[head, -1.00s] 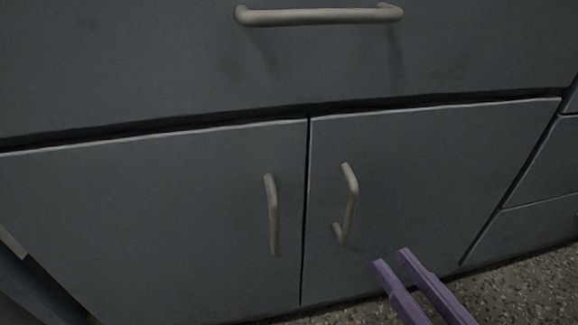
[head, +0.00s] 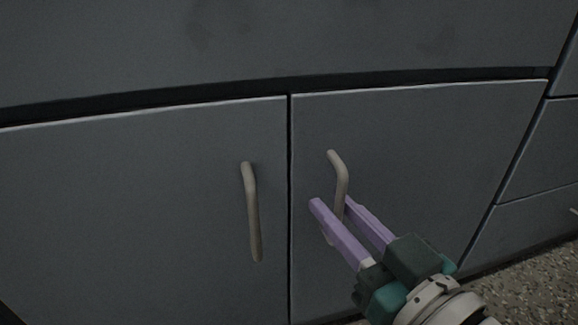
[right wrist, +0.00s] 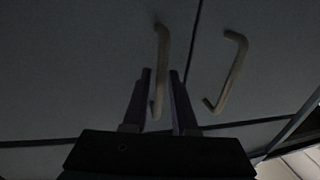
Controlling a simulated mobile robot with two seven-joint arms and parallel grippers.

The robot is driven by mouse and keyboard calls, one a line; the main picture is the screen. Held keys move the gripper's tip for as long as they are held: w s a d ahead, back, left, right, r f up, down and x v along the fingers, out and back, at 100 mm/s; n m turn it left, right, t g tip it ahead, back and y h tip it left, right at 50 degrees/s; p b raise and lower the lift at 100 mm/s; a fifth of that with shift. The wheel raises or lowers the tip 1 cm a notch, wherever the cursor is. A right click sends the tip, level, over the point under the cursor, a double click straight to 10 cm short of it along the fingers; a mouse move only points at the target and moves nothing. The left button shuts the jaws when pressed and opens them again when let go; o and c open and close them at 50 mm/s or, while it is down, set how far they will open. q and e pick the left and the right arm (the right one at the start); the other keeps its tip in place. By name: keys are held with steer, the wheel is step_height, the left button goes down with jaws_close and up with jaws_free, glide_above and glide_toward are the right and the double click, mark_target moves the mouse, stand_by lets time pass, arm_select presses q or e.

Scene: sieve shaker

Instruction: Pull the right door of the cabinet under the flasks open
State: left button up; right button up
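The right door (head: 440,150) of the dark grey cabinet is closed, flush with the left door (head: 140,200). Its beige bar handle (head: 338,172) stands upright near the door's left edge. My right gripper (head: 331,202) has purple fingers, one on each side of this handle's lower part. In the right wrist view the handle (right wrist: 161,62) runs down between the two fingers (right wrist: 160,75), with a gap visible beside it, so the gripper looks open around it. The lower end of the handle is partly hidden by the fingers in the head view. My left gripper is not in view.
The left door has its own beige handle (head: 251,210), which also shows in the right wrist view (right wrist: 229,72). A drawer front (head: 300,40) lies above the doors. More drawers (head: 545,150) are at the right. Speckled floor (head: 530,275) shows at lower right.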

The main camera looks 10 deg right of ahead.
jaws_close()
stand_by(1.4)
